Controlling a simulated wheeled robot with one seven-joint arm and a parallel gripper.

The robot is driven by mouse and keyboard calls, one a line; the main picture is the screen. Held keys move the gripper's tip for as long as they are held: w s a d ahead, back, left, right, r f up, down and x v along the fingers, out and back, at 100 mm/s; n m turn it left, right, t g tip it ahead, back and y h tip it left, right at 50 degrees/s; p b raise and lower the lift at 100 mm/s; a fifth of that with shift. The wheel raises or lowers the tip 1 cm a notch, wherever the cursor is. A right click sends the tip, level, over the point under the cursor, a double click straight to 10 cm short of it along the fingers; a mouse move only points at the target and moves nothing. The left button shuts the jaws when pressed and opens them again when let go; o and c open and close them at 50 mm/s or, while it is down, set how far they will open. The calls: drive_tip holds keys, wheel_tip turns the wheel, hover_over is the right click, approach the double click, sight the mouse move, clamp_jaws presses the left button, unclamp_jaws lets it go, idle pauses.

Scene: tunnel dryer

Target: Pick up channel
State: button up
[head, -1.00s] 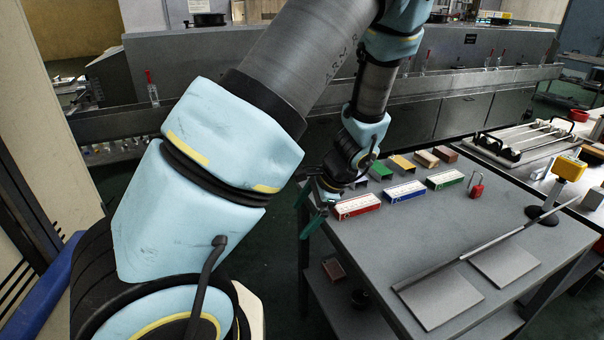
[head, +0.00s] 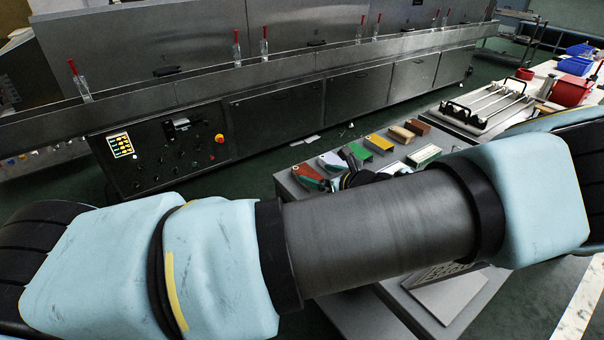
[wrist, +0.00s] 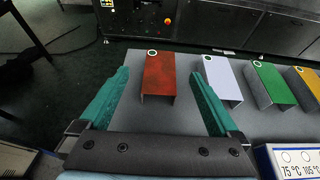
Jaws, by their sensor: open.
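A rust-red channel (wrist: 158,78), open underneath with a pale ring mark on top, stands on the grey table between my gripper's fingers in the wrist view. My gripper (wrist: 160,73) is open, with one teal finger on each side of it; neither visibly touches it. To its right stand a lavender channel (wrist: 222,80), a green channel (wrist: 270,85) and a yellow channel (wrist: 303,84). In the head view the red channel (head: 308,172) is at the table's far left corner, and my arm hides much of the table.
A labelled white and blue box (wrist: 290,160) stands at the wrist view's lower right. In the head view, tan (head: 402,134) and brown (head: 418,127) channels and a green-and-white box (head: 423,155) lie farther right. The dryer (head: 300,105) runs along the back.

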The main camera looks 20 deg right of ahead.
sight(303, 169)
drive_tip(key=p+x, duration=0.3)
drive_tip(key=x, duration=0.5)
drive_tip(key=shift+w+f, duration=0.2)
drive_tip(key=c, duration=1.5)
clamp_jaws()
drive_tip(key=shift+r, duration=0.1)
